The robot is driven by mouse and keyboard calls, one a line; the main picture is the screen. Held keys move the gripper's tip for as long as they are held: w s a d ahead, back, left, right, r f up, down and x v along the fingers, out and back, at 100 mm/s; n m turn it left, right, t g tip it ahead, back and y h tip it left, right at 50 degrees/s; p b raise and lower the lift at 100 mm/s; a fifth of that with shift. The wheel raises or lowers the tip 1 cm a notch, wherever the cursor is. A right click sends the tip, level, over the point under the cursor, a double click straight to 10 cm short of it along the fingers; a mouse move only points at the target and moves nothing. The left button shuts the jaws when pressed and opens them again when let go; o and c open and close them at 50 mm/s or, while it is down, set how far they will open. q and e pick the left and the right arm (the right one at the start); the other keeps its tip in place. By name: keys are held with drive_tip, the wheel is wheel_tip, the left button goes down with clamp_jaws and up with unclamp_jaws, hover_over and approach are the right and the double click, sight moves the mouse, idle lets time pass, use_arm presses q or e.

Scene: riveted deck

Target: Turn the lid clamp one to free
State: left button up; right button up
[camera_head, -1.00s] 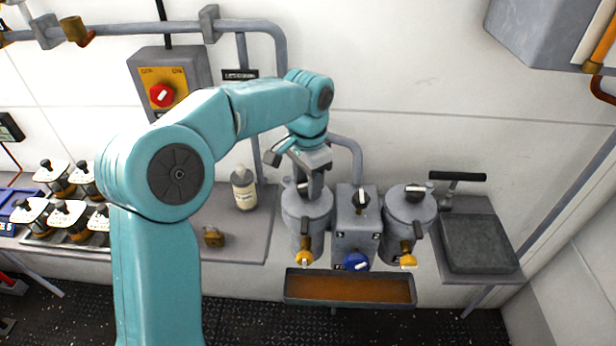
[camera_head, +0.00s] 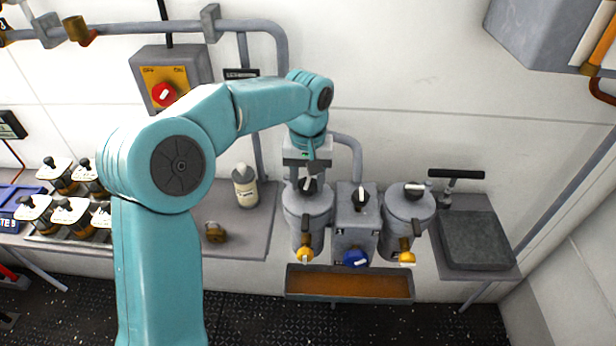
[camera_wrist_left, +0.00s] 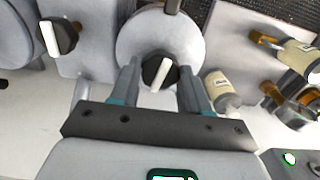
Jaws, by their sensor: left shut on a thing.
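The lid clamp one is a black round knob with a white bar (camera_wrist_left: 158,74) on top of the left grey canister (camera_head: 307,215). In the head view the knob (camera_head: 308,186) shows just below my gripper. My left gripper (camera_wrist_left: 157,82) points down at the canister lid, with one finger on each side of the knob, and is shut on it. In the wrist view the white bar stands tilted a little to the right of upright. My right gripper is in neither view.
A middle block (camera_head: 355,222) with its own knob and a right canister (camera_head: 408,215) stand close by. A tray (camera_head: 350,297) is below.

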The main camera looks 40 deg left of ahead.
sight(307, 182)
use_arm(q)
drive_tip(key=shift+r+n, duration=0.25)
drive_tip(key=shift+n, duration=0.85)
drive_tip(key=o, duration=0.8)
drive_tip(key=shift+o, duration=1.3)
drive_tip(key=shift+s, duration=0.1)
drive_tip(key=shift+f, duration=0.1)
drive_tip(key=shift+r, duration=0.2)
wheel_tip(307, 182, up, 16)
drive_tip(key=p, duration=0.2)
